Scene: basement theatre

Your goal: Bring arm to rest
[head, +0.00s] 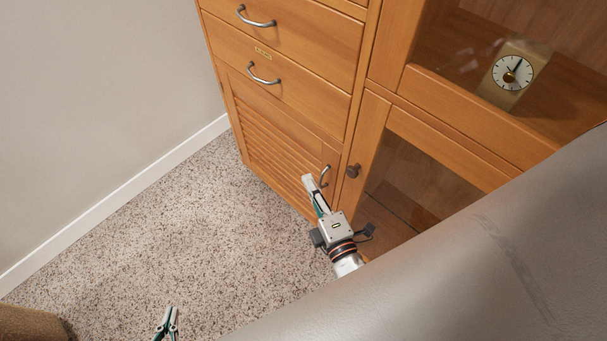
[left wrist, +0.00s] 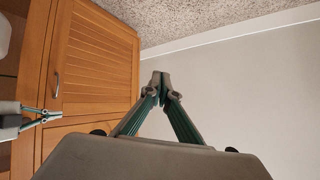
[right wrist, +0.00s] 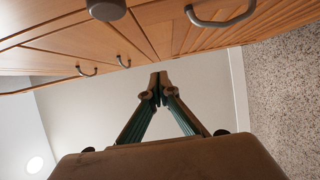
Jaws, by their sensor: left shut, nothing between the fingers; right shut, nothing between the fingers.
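My left gripper (head: 167,320) shows at the bottom edge of the head view, over the carpet. In the left wrist view its fingertips (left wrist: 161,80) are together with nothing between them, in front of the plain wall. My right gripper (head: 311,183) is in front of the wooden cabinet, close beside the lower door's handle (head: 325,176) in the picture; I cannot tell whether they touch. In the right wrist view its fingertips (right wrist: 158,79) meet and hold nothing. The right gripper also shows at the left edge of the left wrist view (left wrist: 50,116).
The wooden cabinet (head: 300,112) has drawers, a louvred door and glass-fronted sections. A clock (head: 512,72) stands behind the upper glass. A grey surface (head: 470,250) covers the lower right of the head view. Carpet (head: 190,220) lies clear between the cabinet and wall (head: 90,110).

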